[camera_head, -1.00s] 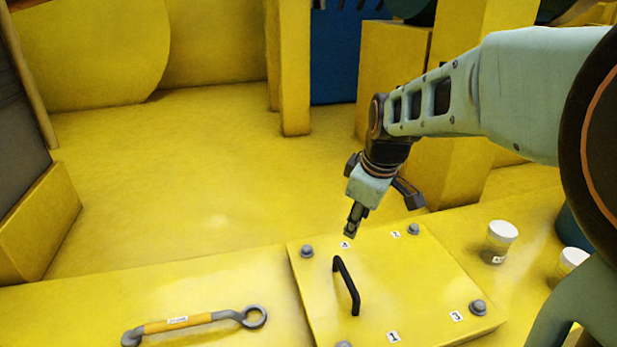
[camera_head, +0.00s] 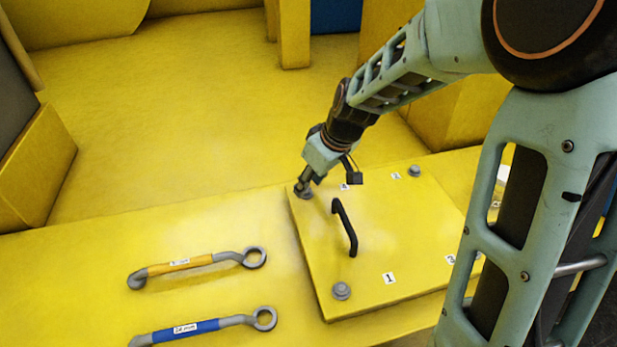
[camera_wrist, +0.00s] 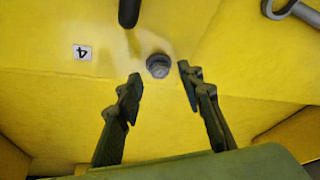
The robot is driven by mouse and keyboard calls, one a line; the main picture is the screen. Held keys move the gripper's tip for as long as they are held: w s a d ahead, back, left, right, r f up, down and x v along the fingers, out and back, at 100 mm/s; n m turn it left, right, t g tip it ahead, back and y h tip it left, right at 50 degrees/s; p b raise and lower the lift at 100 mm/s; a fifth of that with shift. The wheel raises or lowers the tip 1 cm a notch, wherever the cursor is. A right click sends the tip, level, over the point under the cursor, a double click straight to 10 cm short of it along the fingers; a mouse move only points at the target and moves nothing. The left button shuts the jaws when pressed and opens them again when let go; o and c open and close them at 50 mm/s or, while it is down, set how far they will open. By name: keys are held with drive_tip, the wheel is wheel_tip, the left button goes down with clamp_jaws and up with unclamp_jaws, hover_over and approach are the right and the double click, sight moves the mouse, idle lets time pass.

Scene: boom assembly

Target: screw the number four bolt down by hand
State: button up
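The number four bolt (camera_wrist: 158,66) is a grey hex bolt at the far left corner of the yellow cover plate (camera_head: 400,230). The wrist view shows it beside the label 4 (camera_wrist: 82,53). My gripper (camera_wrist: 160,78) is open, with its fingertips just short of the bolt head and to either side of it in the picture; contact cannot be told. In the head view my gripper (camera_head: 303,190) is over that corner and partly hides the bolt.
A black handle (camera_head: 344,227) rises from the plate. The bolts by labels 1 (camera_head: 341,291) and 2 (camera_head: 414,170) show. A yellow-handled wrench (camera_head: 195,263) and a blue-handled wrench (camera_head: 205,328) lie left of the plate. My arm hides the right side.

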drive_tip(key=shift+x, duration=0.75)
clamp_jaws()
drive_tip(key=m+b, duration=0.1)
drive_tip(key=m, duration=0.1)
drive_tip(key=m+t+h+b, duration=0.1)
drive_tip(key=m+b, duration=0.2)
drive_tip(key=b, duration=0.1)
drive_tip(key=shift+s+a+f+m+h, duration=0.1)
drive_tip(key=shift+a+f+m+h, duration=0.1)
drive_tip(key=shift+a+m+h, duration=0.2)
drive_tip(key=m+h+b, duration=0.1)
drive_tip(key=m+b, duration=0.2)
drive_tip(key=b, duration=0.1)
drive_tip(key=shift+m+t, duration=0.3)
drive_tip(key=shift+r+m+h+b, duration=0.2)
drive_tip(key=shift+m+h+b, duration=0.4)
drive_tip(key=shift+m+b, duration=0.4)
